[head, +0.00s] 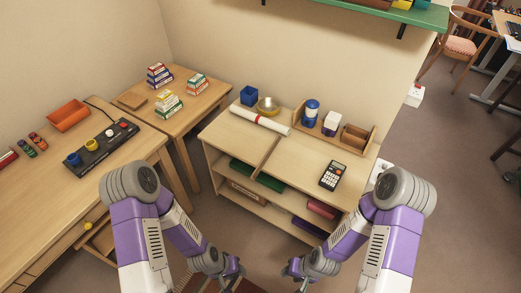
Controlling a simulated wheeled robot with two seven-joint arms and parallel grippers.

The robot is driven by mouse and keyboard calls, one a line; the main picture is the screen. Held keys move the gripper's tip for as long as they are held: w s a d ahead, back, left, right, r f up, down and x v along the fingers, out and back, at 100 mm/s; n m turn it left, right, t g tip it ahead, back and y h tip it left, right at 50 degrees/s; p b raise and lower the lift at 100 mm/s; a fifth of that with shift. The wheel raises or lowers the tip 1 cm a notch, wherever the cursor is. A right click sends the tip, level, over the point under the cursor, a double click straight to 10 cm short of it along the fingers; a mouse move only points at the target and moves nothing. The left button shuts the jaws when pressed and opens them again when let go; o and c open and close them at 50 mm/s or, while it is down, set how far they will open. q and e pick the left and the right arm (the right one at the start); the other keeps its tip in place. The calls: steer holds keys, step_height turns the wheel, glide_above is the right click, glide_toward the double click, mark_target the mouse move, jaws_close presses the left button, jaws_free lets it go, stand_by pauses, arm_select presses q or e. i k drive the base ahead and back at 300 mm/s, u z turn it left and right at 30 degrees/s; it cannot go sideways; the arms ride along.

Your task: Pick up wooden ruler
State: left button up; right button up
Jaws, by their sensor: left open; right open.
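I cannot make out a wooden ruler for sure in the head view. A thin strip or seam (266,158) crosses the low wooden cabinet's top, but I cannot tell what it is. My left gripper (233,270) is open and low in front of the cabinet. My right gripper (292,271) is open, a short way to its right. Both appear empty and apart from the furniture.
The cabinet (310,160) bears a white roll (259,122), blue cup (249,95), brass bowl (268,105), organizer (355,138) and calculator (333,176). Desks at left hold an orange tray (68,115), a black button panel (102,146) and stacked boxes (168,104).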

mark_target(260, 165)
steer(key=z, duration=0.15)
steer(key=k, duration=0.35)
steer(key=u, duration=0.95)
steer(key=i, duration=1.2)
steer(key=z, duration=0.15)
